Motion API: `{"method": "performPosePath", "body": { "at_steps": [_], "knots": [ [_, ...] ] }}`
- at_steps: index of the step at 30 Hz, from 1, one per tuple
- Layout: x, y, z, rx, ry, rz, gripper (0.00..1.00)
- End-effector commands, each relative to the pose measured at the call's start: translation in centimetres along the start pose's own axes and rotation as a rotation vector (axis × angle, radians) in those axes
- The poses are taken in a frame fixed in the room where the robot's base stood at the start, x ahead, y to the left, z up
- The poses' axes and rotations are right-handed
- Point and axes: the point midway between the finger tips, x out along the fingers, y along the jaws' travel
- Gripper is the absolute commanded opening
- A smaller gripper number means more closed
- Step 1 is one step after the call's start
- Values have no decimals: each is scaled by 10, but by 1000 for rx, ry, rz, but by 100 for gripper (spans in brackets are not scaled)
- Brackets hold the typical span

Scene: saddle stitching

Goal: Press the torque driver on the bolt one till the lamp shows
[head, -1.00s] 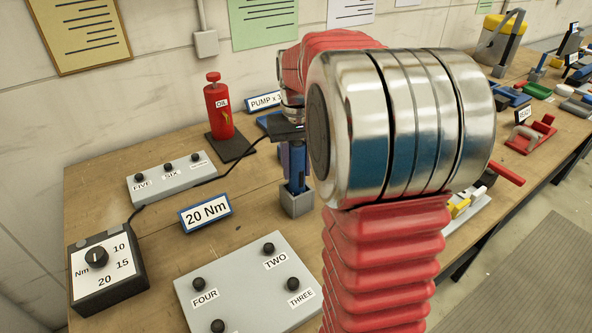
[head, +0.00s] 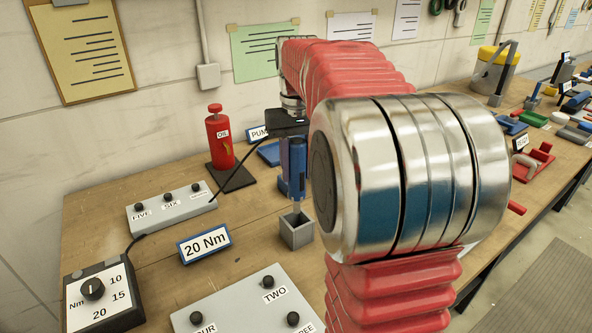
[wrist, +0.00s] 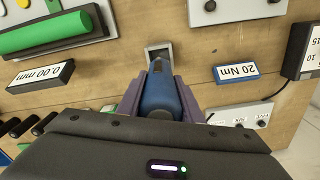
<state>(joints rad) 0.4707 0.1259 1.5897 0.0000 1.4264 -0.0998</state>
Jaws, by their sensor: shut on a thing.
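The blue torque driver (head: 298,160) stands upright in my gripper (head: 291,178), whose purple fingers are shut around it. Its thin grey shaft points down, with the tip at or just above the mouth of the grey square holder (head: 297,235). In the wrist view the driver (wrist: 158,92) sits between the purple fingers (wrist: 159,95). The grey bolt plate (head: 235,310) is cut by the lower edge of the head view. Bolts TWO, THREE and FOUR show on it; no label ONE is visible. A small green light shows on the black housing in the wrist view.
A 20 Nm sign (head: 204,244) stands left of the holder. A dial box (head: 103,295) with a cable is at the front left. My arm hides the table's middle.

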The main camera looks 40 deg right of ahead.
Motion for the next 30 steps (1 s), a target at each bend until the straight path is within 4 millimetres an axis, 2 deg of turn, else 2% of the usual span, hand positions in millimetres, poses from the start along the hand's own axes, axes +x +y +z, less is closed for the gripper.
{"method": "performPosePath", "body": {
  "at_steps": [8,13,17,24,30],
  "knots": [
    [-1,0,0,1,2,0,6],
    [-4,6,9,32,4,0,6],
    [-9,18,29,97,5,0,6],
    [-16,42,81,263,5,0,6],
    [-17,51,107,348,3,0,6]
  ]
}}
